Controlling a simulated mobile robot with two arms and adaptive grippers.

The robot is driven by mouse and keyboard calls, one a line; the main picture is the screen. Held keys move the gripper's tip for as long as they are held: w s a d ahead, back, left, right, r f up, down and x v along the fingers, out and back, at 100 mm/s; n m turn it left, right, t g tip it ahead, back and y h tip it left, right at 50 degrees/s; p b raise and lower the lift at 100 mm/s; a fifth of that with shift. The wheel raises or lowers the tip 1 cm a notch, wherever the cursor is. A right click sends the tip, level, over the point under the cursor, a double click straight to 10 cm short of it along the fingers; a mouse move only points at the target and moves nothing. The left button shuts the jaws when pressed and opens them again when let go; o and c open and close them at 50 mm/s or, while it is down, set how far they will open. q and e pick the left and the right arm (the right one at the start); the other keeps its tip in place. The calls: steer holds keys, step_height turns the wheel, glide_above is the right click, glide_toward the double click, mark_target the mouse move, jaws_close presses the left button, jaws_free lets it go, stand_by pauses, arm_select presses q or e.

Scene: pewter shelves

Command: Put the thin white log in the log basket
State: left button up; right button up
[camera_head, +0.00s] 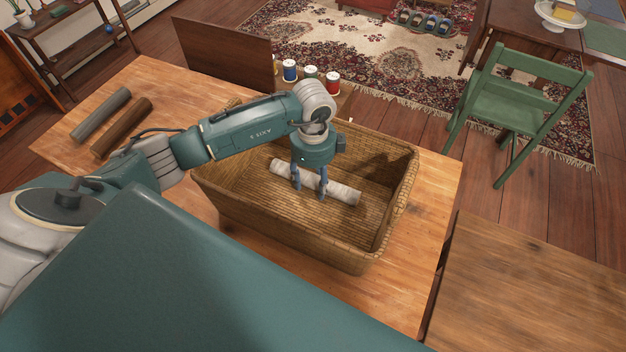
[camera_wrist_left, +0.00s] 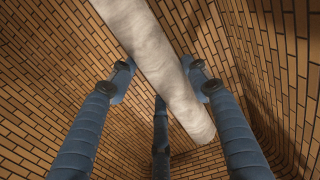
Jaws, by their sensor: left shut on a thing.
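The thin white log (camera_head: 342,191) is inside the wicker log basket (camera_head: 240,211) in the head view. My left gripper (camera_head: 309,192) reaches down into the basket and is shut on the log near its middle. In the left wrist view, the white log (camera_wrist_left: 150,45) runs diagonally between the blue fingers of my left gripper (camera_wrist_left: 162,85), with the basket's woven inside behind it. I cannot tell whether the log touches the basket floor. My right gripper is not in view.
A grey log (camera_head: 101,113) and a brown log (camera_head: 122,127) lie on the wooden table (camera_head: 400,290) left of the basket. Several spools (camera_head: 290,70) stand behind the basket. A green chair (camera_head: 515,105) stands on the floor at the right.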

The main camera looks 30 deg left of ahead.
mark_target(313, 180)
arm_select(q)
steer(key=shift+f, duration=0.35)
steer(key=o, duration=1.4)
steer(key=shift+r, duration=0.1)
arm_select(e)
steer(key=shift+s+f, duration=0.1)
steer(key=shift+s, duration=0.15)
arm_select(q)
steer(key=shift+r, duration=0.1)
steer(key=shift+w+r, duration=0.1)
steer(key=shift+r, duration=0.15)
step_height(313, 180, up, 12)
steer(key=shift+f+b, duration=0.2)
steer(key=shift+b, duration=0.65)
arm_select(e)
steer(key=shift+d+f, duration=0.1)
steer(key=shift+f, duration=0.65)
